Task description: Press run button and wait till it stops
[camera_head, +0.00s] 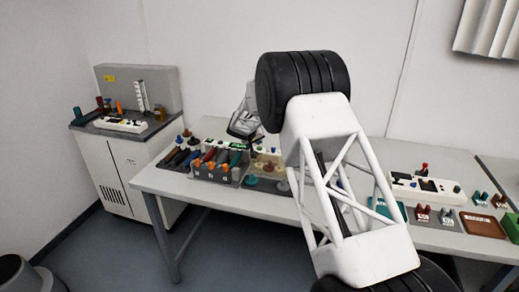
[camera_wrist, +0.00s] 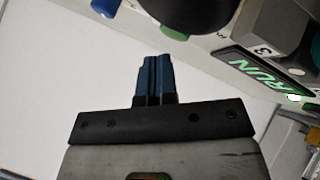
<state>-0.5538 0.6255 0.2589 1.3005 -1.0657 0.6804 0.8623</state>
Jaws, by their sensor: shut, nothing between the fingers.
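My gripper (camera_wrist: 158,62) shows in the wrist view with its two blue fingers side by side, shut and empty. A dark display (camera_wrist: 262,76) with green letters reading "RUN" is to the right of the fingers, on a pale device (camera_wrist: 210,68). A blue rounded part (camera_wrist: 105,7) lies at the top edge, up and left of the fingertips; I cannot tell whether it is the run button. The fingertips appear apart from both. In the head view my grey hand (camera_head: 243,122) is over the back of the table, beside a white device with a small green display (camera_head: 210,147).
A dark round part (camera_wrist: 195,14) and a grey block marked "3" (camera_wrist: 272,22) stand near the fingers. On the table (camera_head: 250,203) is a rack of coloured handles (camera_head: 216,168). Another white device (camera_head: 427,188) stands at the right. A cabinet (camera_head: 118,165) is at the left.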

